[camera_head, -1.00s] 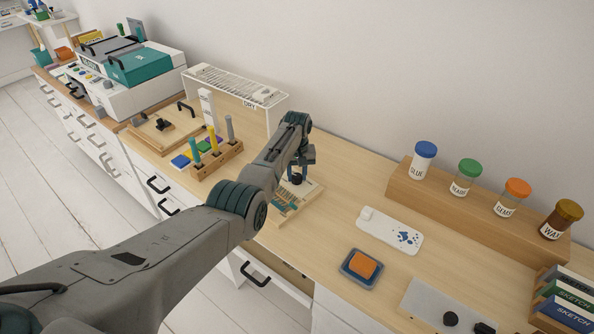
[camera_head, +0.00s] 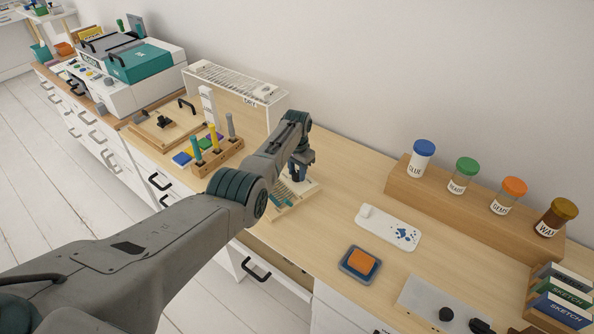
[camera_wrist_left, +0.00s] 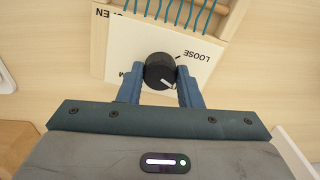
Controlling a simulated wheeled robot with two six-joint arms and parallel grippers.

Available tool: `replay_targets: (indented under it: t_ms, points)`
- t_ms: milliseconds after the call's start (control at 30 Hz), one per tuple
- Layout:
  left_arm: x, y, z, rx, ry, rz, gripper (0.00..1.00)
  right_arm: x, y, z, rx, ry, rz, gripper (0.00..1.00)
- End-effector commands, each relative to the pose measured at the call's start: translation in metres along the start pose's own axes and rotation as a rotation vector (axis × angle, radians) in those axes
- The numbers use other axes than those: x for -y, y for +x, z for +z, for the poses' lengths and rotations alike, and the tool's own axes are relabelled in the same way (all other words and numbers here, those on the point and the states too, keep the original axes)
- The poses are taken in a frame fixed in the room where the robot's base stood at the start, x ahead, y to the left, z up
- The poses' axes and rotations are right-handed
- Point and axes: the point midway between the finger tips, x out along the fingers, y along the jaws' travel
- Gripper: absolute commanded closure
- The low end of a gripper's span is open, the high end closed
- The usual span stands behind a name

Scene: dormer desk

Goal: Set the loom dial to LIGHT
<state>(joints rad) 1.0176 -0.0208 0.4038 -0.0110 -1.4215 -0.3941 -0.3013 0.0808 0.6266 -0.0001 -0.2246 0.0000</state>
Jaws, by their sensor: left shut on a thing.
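The loom (camera_head: 305,189) is a small pale wooden frame with teal threads on the desk, partly hidden behind my left arm in the head view. In the left wrist view its white plate carries a round black dial (camera_wrist_left: 159,69) with a white pointer mark, which points to the lower right of the picture. The word LOOSE appears upside down at the dial's upper right. Another label at its left is mostly covered by a finger, and LIGHT cannot be read. My left gripper (camera_head: 299,177) is shut on the dial, one blue finger on each side. My right gripper is out of view.
A white palette (camera_head: 388,228) and an orange sponge in a blue tray (camera_head: 360,263) lie to the right. Bare desk surrounds the loom's right side.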

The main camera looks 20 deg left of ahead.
Motion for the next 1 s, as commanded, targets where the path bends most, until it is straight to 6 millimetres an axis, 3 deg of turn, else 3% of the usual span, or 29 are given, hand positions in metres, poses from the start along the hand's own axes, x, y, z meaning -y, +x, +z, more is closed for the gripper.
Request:
replay_targets:
  t_ms: [1000]
  points:
    - [0.0001,-0.0003,-0.0001,0.0,-0.004,0.0,0.91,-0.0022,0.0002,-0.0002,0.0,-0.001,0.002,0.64]
